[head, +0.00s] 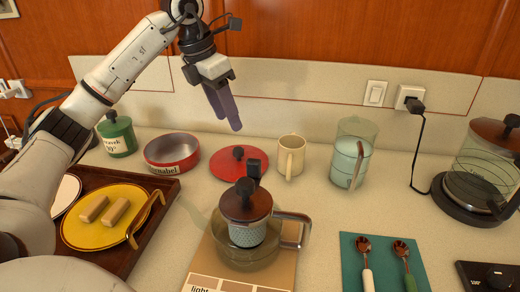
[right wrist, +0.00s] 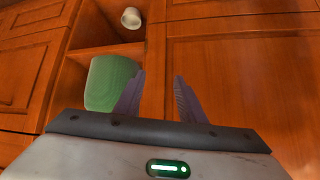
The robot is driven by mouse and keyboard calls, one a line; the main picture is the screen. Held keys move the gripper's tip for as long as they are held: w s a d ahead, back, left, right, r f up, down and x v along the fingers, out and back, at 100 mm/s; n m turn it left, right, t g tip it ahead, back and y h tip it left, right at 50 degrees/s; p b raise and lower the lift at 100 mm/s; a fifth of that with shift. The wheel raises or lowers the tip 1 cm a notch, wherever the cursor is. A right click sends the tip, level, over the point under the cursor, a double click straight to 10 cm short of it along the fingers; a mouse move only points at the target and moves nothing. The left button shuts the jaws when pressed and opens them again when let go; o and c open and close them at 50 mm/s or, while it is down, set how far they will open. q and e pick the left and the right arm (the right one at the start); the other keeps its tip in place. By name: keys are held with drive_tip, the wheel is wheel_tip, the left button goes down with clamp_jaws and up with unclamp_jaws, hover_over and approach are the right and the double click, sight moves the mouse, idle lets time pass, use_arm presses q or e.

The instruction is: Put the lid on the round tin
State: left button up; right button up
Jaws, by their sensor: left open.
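The round tin (head: 171,165) is red outside and grey inside, and stands uncovered on the counter at left of centre. The red lid (head: 225,166) with a dark knob lies on the counter to the right of the tin. The glass pot in front hides part of its near edge. My left gripper (head: 228,121) is open and empty, pointing down above and behind the lid, apart from it. My right gripper (right wrist: 157,97) shows only in the right wrist view; its fingers are apart with nothing between them, facing wooden cabinets.
A glass pot (head: 248,258) on a board stands in front of the lid. A cream mug (head: 291,158) and glass jar (head: 346,160) stand right of it. A green canister (head: 117,138) is left of the tin, and a dark tray (head: 155,215) with a yellow plate lies in front.

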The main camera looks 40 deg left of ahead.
use_arm(q)
hover_over(237, 149)
drive_tip(key=s, duration=0.2)
wheel_tip(237, 149, down, 4)
drive_tip(key=x, duration=0.5)
drive_tip(key=shift+a+b, duration=0.15)
drive_tip(key=shift+b, duration=0.2)
drive_tip(key=shift+w+f, duration=0.1)
drive_tip(key=shift+f, duration=0.25)
drive_tip(key=c, duration=1.1)
clamp_jaws()
use_arm(e)
drive_tip(key=shift+s+a+f, duration=0.2)
drive_tip(key=shift+s+f, duration=0.35)
drive_tip(key=shift+s, duration=0.25)
